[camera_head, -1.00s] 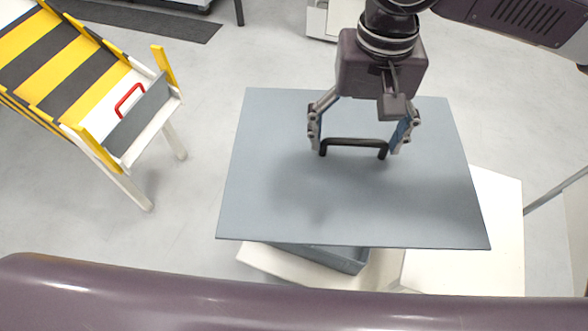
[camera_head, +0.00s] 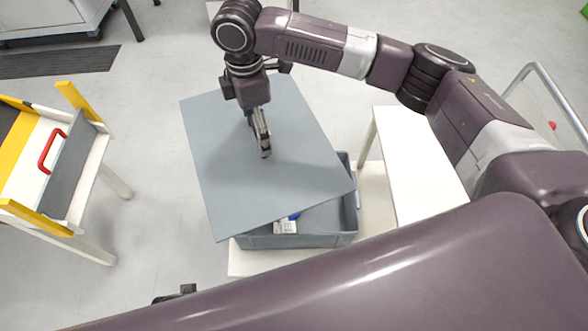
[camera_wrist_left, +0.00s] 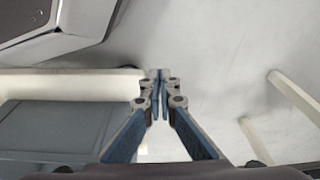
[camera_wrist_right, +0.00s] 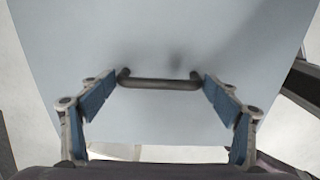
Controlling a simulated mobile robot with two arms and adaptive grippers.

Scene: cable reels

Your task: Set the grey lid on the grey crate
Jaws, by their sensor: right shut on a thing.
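The grey lid (camera_head: 215,165) is a large flat sheet, turned askew above the grey crate (camera_head: 312,241). It covers the crate's back left part; the crate's front and right walls show. My right gripper (camera_head: 265,152) is shut on the lid's dark bar handle (camera_wrist_right: 160,84), its fingers at the bar's two ends. How high the lid is above the rim is hard to tell. My left gripper (camera_wrist_left: 158,76) is shut and empty, fingertips together. A grey box-like surface, likely the crate (camera_wrist_left: 60,128), shows left of it in the left wrist view.
A small blue and white item (camera_head: 287,224) lies in the crate. The crate stands on a low white surface (camera_head: 245,262). A white table (camera_head: 410,160) is to its right. A yellow, black and white stand with a red handle (camera_head: 52,150) is at left. Floor between is clear.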

